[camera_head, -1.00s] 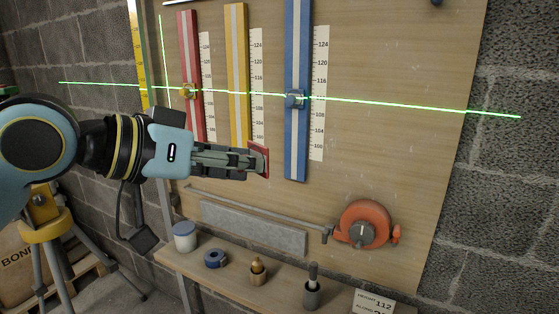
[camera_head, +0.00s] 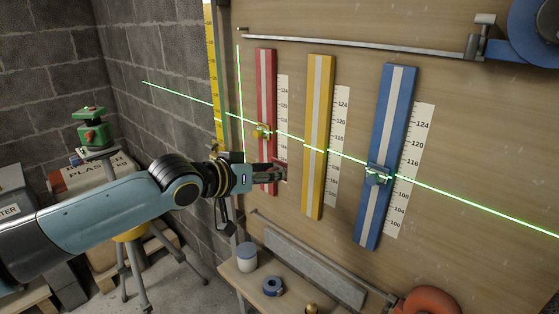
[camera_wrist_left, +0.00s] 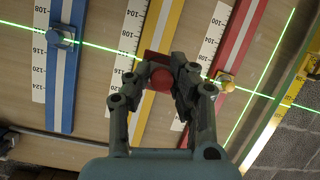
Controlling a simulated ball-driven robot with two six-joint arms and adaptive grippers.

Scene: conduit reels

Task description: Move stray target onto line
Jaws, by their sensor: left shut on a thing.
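A red target (camera_wrist_left: 160,78) is held between the fingers of my left gripper (camera_wrist_left: 158,86), which is shut on it. In the head view my left gripper (camera_head: 276,173) shows in front of the lower red strip (camera_head: 265,85) and its scale, below the green laser line (camera_head: 335,152). In the wrist view the target overlaps the yellow strip (camera_wrist_left: 158,35) close to the line; I cannot tell whether it touches the board. A yellow target (camera_head: 262,132) sits on the red strip and a blue target (camera_head: 378,174) on the blue strip (camera_head: 391,115), both at the line. The yellow strip (camera_head: 317,110) shows no target of its own. My right gripper is not in view.
A tripod with a green device (camera_head: 92,132) stands at left.

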